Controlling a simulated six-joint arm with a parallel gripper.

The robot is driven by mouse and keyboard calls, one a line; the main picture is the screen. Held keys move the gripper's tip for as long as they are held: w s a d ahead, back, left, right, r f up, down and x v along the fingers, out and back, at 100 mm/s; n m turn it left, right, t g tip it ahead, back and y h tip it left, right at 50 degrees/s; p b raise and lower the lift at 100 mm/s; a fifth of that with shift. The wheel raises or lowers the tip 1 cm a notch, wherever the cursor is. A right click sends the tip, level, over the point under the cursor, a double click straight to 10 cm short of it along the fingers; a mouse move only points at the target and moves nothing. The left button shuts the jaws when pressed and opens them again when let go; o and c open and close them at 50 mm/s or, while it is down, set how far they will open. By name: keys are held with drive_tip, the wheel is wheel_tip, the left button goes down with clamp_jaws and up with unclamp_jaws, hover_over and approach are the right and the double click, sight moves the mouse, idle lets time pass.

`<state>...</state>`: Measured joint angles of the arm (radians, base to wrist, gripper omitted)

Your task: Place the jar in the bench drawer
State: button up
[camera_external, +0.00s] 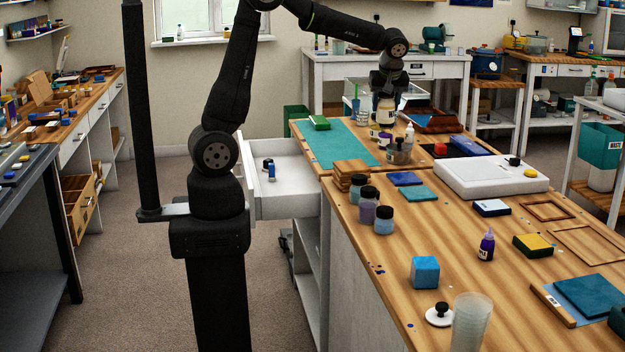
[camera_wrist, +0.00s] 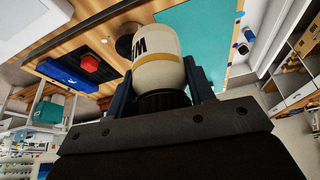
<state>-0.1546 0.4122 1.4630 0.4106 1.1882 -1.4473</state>
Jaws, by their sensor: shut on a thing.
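My gripper (camera_external: 387,92) is shut on a cream jar (camera_external: 385,111) above the far end of the bench. In the wrist view the jar (camera_wrist: 158,62) has a dark lid, a yellow band and partly hidden dark lettering. The fingers of my gripper (camera_wrist: 160,84) stand on either side of it, close to its lid. The white bench drawer (camera_external: 290,205) is pulled open on the left side of the bench, to the left of the jar. Small blue and dark items lie inside. The drawer shows at the right of the wrist view (camera_wrist: 268,42).
A teal mat (camera_external: 335,142) lies between the drawer and the jar, with a green block (camera_external: 319,123) on it. Other jars and bottles (camera_external: 398,152) crowd below my gripper. A wooden stack (camera_external: 351,174) and several dark-lidded jars (camera_external: 367,205) stand nearer. Much of the drawer floor is bare.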

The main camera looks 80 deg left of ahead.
drive_tip(key=s+a+f+n+g, duration=0.1)
drive_tip(key=s+a+n, duration=0.2)
drive_tip(key=s+a, duration=0.35)
drive_tip(key=s+a+n+g+h, duration=0.1)
drive_tip(key=s+a+n+g, duration=0.2)
drive_tip(key=s, duration=0.7)
drive_tip(key=s+a+f+n, duration=0.1)
drive_tip(key=s+a+n, duration=0.3)
drive_tip(key=s, duration=0.5)
wheel_tip(320, 180, down, 19)
drive_tip(key=shift+s+a+f, duration=0.8)
drive_tip(key=shift+a+f, duration=0.95)
drive_tip(key=shift+f, duration=0.05)
drive_tip(key=shift+s+a+f, duration=0.8)
drive_tip(key=shift+a+f, duration=0.9)
drive_tip(key=shift+f, duration=0.05)
drive_tip(key=shift+s+a+f, duration=0.8)
drive_tip(key=shift+a+f, duration=0.95)
drive_tip(key=shift+f, duration=0.05)
drive_tip(key=shift+f, duration=0.1)
drive_tip(key=o, duration=1.1)
